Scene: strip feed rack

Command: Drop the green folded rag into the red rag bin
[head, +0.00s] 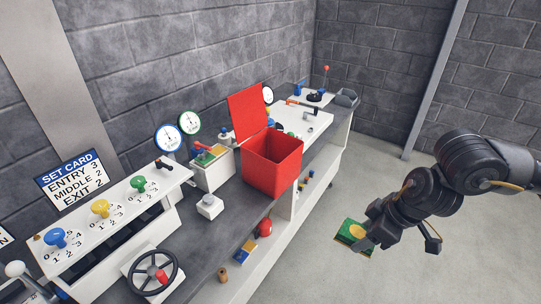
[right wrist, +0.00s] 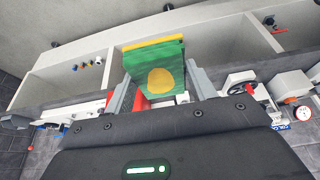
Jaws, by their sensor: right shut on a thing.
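The green folded rag (head: 353,235) has a yellow patch and hangs in the air at the right of the head view, over open floor. My right gripper (head: 368,228) is shut on it. In the right wrist view the rag (right wrist: 158,70) sits between the two fingers of the gripper (right wrist: 160,90). The red rag bin (head: 273,165) stands on the dark bench top, left of and apart from the gripper, with its red lid (head: 247,112) raised at the back. Part of the bin's red shows behind the rag in the wrist view. My left gripper does not show.
A set card sign (head: 70,177), coloured knobs (head: 100,208), a black handwheel (head: 153,273) and round gauges (head: 168,137) stand left of the bin. A shelf with small parts (head: 265,228) runs below the bench top. The floor (head: 330,275) at right is clear.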

